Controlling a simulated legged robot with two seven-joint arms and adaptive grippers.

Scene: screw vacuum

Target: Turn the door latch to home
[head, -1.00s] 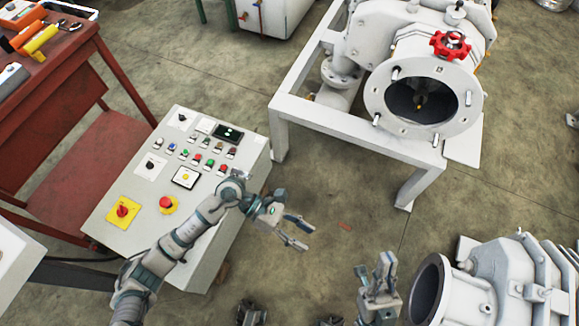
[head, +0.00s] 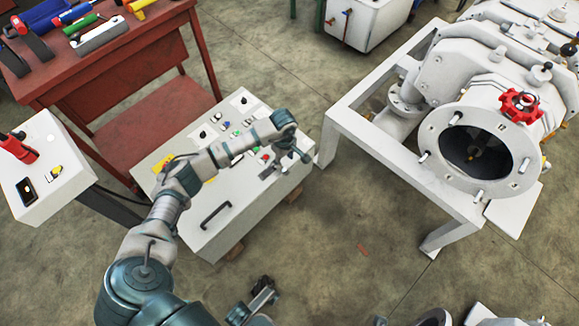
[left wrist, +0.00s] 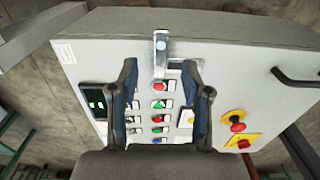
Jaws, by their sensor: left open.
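The door latch (left wrist: 161,52) is a small bright metal lever on the edge of the grey control cabinet (left wrist: 215,35). In the left wrist view it points down over the panel face, between and just beyond my fingertips. My left gripper (left wrist: 162,82) is open, with one dark finger on each side of the latch; I see no clear contact. In the head view my left gripper (head: 280,168) is over the far right part of the cabinet (head: 215,240), and my arm hides much of the panel.
A black handle (head: 215,215) is on the cabinet. Buttons (left wrist: 157,118) and a red emergency stop (left wrist: 236,117) are near the fingers. A white frame (head: 350,150) carries a vacuum machine (head: 490,110) at right. A red workbench (head: 120,70) stands at upper left.

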